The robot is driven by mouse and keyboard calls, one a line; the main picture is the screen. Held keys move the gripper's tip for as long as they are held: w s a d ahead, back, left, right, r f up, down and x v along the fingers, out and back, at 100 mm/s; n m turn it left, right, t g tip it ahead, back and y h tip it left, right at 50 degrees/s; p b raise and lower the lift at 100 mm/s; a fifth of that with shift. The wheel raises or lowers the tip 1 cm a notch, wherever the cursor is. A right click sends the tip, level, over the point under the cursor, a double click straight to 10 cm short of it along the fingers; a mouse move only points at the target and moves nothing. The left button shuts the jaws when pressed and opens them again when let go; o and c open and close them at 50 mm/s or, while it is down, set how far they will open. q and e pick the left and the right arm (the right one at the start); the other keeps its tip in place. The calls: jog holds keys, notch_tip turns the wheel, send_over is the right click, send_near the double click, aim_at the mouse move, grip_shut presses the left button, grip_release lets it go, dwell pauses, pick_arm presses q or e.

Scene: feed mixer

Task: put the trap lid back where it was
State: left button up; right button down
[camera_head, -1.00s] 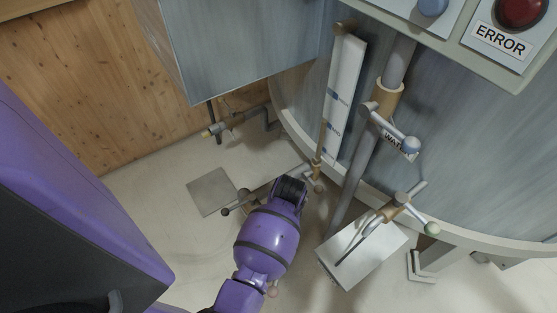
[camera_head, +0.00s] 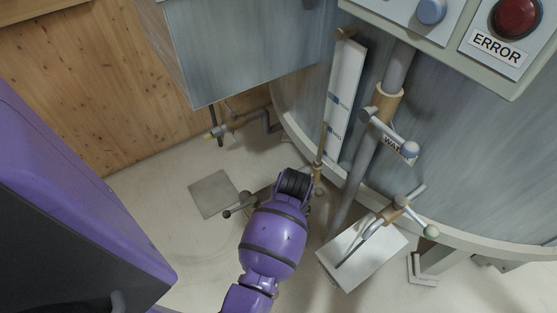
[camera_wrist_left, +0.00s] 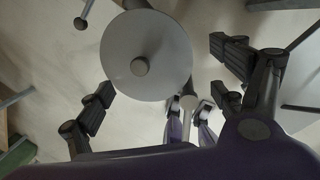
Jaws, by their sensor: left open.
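A round grey disc with a small knob in its middle, which looks like the trap lid (camera_wrist_left: 148,50), fills the middle of the left wrist view. My left gripper (camera_wrist_left: 162,72) is open, with black finger pads on either side of the disc; I cannot tell whether they touch it. In the head view, the purple left forearm and black wrist reach down over the floor beside the tank. The fingers and the disc are hidden there behind the wrist. My right gripper does not show.
A flat square plate (camera_head: 213,194) lies on the floor left of my wrist. Pipes with lever valves, one lever (camera_head: 240,206) close to my wrist, stand near the tank (camera_head: 460,170). A pale box (camera_head: 365,262) sits to the right. A grey cabinet (camera_head: 240,50) hangs above.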

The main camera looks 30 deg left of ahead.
pick_arm(q)
notch_tip(320, 180, up, 8)
jog(key=d+f, duration=0.1)
jog(key=s+a+r+m+t+y, duration=0.15)
jog(key=a+y, duration=0.25)
jog(key=a, duration=0.4)
jog(key=s+a+r+m+y, duration=0.15)
jog(key=a+y, duration=0.25)
jog(key=a, duration=0.5)
notch_tip(320, 180, up, 11)
jog(key=a+m+t+y, duration=0.2)
jog(key=m+t+y, duration=0.3)
jog(key=m+t, duration=0.45)
jog(key=s+d+f+m+t+h, duration=0.1)
jog(key=d+f+m+t+h, duration=0.2)
jog(key=d+m+h, duration=0.5)
jog(key=s+d+f+m+t+h, duration=0.1)
jog(key=d+f+m+t+h, duration=0.15)
jog(key=d+m, duration=0.55)
jog(key=s+d+f+m+g+h, duration=0.2)
jog(key=s+f+m+g, duration=0.2)
jog(key=s+f+m, duration=0.2)
jog(key=s+d+f+m+g+h, duration=0.2)
jog(key=s+f+m+g, duration=0.3)
jog(key=s+f, duration=0.5)
jog(key=s+m, duration=0.2)
jog(key=s, duration=0.2)
jog(key=shift+s+f+p, duration=0.15)
jog(key=shift+s+p, duration=0.15)
